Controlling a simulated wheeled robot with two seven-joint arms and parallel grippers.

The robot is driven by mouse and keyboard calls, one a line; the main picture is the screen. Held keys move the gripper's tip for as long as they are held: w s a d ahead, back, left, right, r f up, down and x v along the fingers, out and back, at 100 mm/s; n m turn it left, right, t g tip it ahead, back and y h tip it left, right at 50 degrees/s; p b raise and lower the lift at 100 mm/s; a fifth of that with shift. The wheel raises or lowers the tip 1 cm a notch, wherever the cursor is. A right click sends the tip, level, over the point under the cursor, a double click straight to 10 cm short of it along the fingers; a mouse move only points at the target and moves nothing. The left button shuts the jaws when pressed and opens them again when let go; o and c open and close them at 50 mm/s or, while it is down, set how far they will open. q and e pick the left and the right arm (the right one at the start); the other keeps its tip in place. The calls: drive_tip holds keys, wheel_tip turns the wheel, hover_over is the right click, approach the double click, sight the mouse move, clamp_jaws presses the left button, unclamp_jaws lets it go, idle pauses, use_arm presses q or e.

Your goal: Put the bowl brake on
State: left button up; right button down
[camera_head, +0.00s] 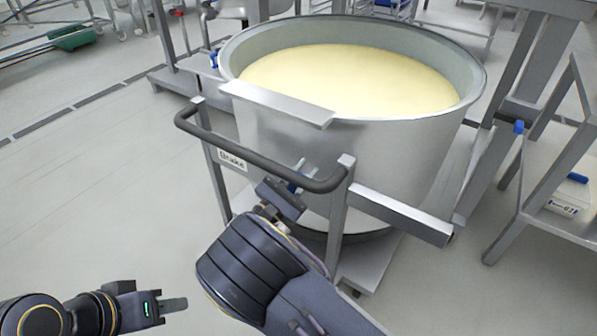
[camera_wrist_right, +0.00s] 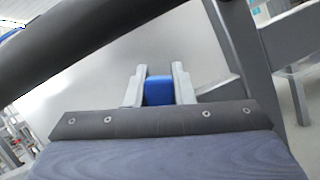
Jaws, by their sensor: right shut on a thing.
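A large metal bowl (camera_head: 400,150) filled with pale yellow dough or batter stands in a wheeled metal frame. A "Brake" label (camera_head: 232,160) is on the frame below the dark push handle (camera_head: 262,150). My right gripper (camera_head: 297,178) reaches in under the handle's right part, close to the bowl wall. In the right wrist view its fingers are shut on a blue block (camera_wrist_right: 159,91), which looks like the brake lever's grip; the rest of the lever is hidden. My left gripper (camera_head: 172,306) is low at the left, over the floor, away from the bowl; its finger gap is unclear.
The handle (camera_wrist_right: 70,45) crosses close above my right gripper in the wrist view. A metal stand (camera_head: 545,190) with a white container (camera_head: 572,195) is at the right. A green bin (camera_head: 73,38) lies far left. The floor at left is clear.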

drive_tip(key=c, duration=1.2)
unclamp_jaws()
drive_tip(key=shift+c, duration=0.2)
drive_tip(key=shift+a, duration=0.1)
drive_tip(key=p+v, duration=0.1)
drive_tip(key=v, duration=0.6)
drive_tip(key=shift+s+a+f, duration=0.2)
drive_tip(key=shift+s, duration=0.1)
